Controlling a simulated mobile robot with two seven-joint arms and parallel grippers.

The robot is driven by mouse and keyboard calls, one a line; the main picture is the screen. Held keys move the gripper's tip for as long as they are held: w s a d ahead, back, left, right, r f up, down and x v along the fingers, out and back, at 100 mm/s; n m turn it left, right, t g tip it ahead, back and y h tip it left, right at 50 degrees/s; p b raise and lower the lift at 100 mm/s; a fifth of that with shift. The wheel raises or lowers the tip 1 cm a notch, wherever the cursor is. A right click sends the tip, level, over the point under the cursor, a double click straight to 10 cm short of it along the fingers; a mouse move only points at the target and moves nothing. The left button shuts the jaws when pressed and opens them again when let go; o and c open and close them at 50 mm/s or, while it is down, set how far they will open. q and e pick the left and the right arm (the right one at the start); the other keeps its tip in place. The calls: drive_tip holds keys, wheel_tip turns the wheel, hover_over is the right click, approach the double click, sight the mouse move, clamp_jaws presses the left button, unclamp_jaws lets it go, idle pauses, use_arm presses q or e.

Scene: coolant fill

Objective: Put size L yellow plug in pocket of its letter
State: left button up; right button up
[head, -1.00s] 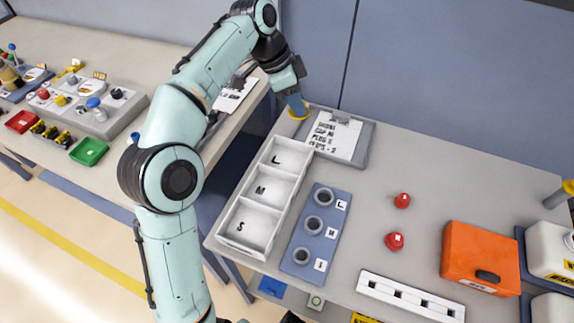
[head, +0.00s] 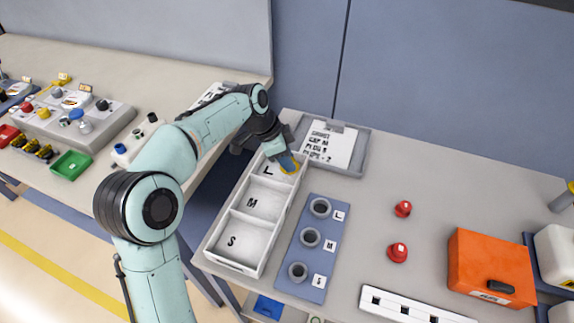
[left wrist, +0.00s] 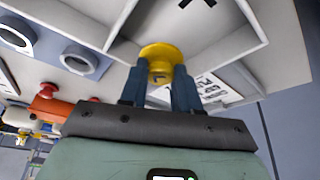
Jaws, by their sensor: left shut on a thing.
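My left gripper (head: 288,160) is shut on the yellow plug (head: 289,170), and it is over the far pocket, marked L (head: 268,171), of the white tray (head: 231,263). I cannot tell whether the plug touches the pocket floor. My right gripper is not in view.
A blue block (head: 311,262) with three grey rings marked L, M and S stands right of the tray. A clipboard (head: 345,150) lies behind the tray. Two red plugs (head: 403,208) and an orange case (head: 490,266) are further right. The M and S pockets (head: 238,238) look empty.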

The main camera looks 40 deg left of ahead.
use_arm(q)
drive_tip(key=shift+f, duration=1.2)
drive_tip(key=shift+f+b, duration=0.15)
drive_tip(key=shift+b, duration=0.15)
drive_tip(key=o, duration=0.8)
drive_tip(key=shift+c, duration=0.2)
